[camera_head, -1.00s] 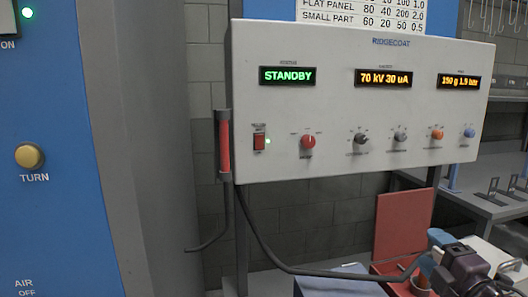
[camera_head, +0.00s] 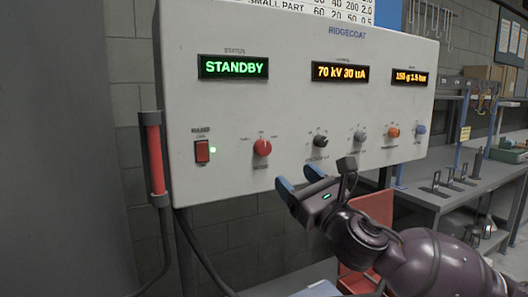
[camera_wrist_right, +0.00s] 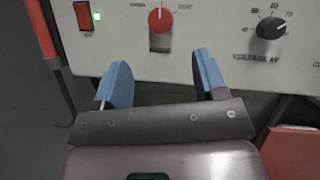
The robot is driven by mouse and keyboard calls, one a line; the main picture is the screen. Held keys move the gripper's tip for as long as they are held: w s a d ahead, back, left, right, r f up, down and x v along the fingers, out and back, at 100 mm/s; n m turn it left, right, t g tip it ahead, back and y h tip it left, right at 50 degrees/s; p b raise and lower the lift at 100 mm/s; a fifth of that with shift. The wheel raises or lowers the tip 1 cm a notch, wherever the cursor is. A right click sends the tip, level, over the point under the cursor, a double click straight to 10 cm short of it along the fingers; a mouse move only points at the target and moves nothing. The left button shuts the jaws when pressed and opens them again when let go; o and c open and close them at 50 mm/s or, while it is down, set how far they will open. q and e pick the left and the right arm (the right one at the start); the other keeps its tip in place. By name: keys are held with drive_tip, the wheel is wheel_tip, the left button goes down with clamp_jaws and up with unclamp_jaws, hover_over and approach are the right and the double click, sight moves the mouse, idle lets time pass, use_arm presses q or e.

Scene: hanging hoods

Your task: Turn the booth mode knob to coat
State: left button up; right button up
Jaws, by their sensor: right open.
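The red booth mode knob (camera_head: 262,147) is on the white control panel (camera_head: 220,110), right of the red switch. In the right wrist view the knob (camera_wrist_right: 160,19) has a white pointer line pointing straight up, between a blurred label at left and one reading like "COAT" at right. My right gripper (camera_head: 300,180) is open, with blue fingers, below and right of the knob in the head view. In the right wrist view the knob is beyond the gap between its fingers (camera_wrist_right: 162,65), apart from both. My left gripper is not in view.
The panel's status display (camera_head: 233,67) reads STANDBY. A black knob (camera_head: 320,141) sits to the right, with several others beyond. A red switch (camera_head: 202,151) with a green light is at left. A red-handled holder (camera_head: 155,160) hangs on the panel's left edge. A grey bench (camera_head: 450,190) is at right.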

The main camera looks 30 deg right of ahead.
sight(266, 149)
drive_tip(key=b+x, duration=0.1)
drive_tip(key=x, duration=0.8)
drive_tip(key=shift+f, duration=0.2)
drive_tip(key=shift+x, duration=1)
